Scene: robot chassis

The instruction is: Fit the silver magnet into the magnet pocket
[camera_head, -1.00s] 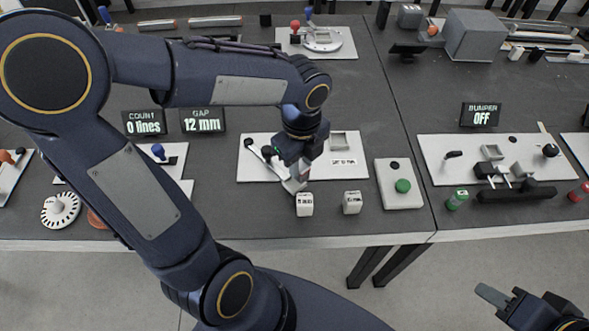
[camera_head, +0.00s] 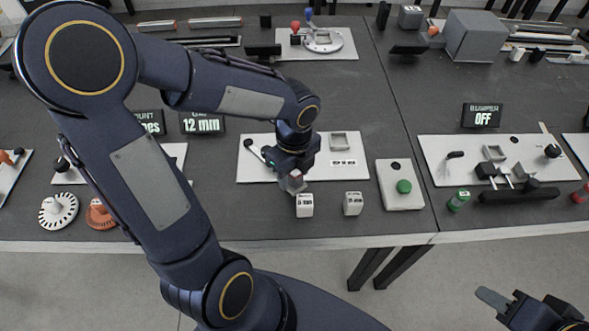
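My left gripper (camera_head: 293,184) points down over the front of the white board (camera_head: 255,172), just behind a white block marked 5 mm (camera_head: 305,206). A small pinkish-grey piece shows at its fingertips; I cannot tell whether this is the silver magnet or part of the finger, nor whether the fingers are shut. A grey square frame (camera_head: 339,141) stands at the back right of the board, behind a printed label; it may be the magnet pocket. My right gripper (camera_head: 497,302) is at the lower right, away from the table and partly cut off.
A second white block (camera_head: 352,203) stands right of the first. A white plate with a green button (camera_head: 403,186) lies further right. The gap display (camera_head: 202,123) reads 12 mm. The table behind the white board is mostly clear.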

